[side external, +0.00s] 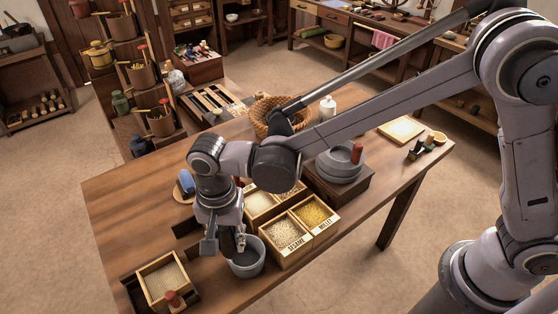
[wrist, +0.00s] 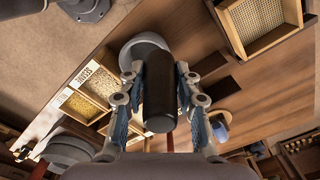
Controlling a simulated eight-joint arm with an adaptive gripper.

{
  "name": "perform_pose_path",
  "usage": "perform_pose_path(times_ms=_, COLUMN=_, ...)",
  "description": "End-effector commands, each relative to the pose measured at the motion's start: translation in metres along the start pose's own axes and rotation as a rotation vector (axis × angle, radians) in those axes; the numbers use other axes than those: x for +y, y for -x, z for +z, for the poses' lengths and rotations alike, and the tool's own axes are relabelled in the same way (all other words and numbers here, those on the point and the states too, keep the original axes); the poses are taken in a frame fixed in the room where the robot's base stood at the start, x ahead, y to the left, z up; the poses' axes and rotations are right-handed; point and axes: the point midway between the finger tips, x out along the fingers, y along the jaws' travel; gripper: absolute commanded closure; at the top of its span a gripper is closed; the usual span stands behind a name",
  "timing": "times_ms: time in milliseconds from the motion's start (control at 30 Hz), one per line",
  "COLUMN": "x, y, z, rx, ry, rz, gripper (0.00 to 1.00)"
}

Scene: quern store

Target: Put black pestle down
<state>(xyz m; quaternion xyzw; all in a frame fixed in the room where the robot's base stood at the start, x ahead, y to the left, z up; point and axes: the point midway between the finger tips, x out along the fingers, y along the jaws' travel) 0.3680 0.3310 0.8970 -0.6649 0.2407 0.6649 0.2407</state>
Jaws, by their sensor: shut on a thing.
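My gripper (side external: 228,242) is low over the front of the wooden table, at the left rim of a grey mortar (side external: 248,261). In the wrist view my gripper (wrist: 160,112) has its fingers closed on both sides of a black pestle (wrist: 160,85), a dark cylinder. The pestle overlaps the grey mortar (wrist: 135,48) behind it in that view. I cannot tell whether the pestle touches the mortar or how far its end is inside. In the side view the pestle is mostly hidden by my gripper.
Wooden grain boxes marked sesame (side external: 286,236) and millet (side external: 316,214) stand right of the mortar. A grey quern (side external: 340,166) stands behind. Bare tabletop (side external: 125,215) lies at left.

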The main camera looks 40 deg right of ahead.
Motion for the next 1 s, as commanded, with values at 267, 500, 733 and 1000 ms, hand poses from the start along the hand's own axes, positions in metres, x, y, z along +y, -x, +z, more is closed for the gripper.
perform_pose_path(times_ms=267, x=0.049, y=0.015, z=-0.107, rx=0.000, ry=0.202, rz=0.000, gripper=1.00)
perform_pose_path(times_ms=500, x=0.107, y=0.026, z=-0.182, rx=0.000, ry=0.392, rz=0.000, gripper=1.00)
perform_pose_path(times_ms=733, x=0.169, y=0.035, z=-0.235, rx=0.000, ry=0.564, rz=0.000, gripper=1.00)
perform_pose_path(times_ms=1000, x=0.209, y=0.040, z=-0.260, rx=0.000, ry=0.679, rz=0.000, gripper=1.00)
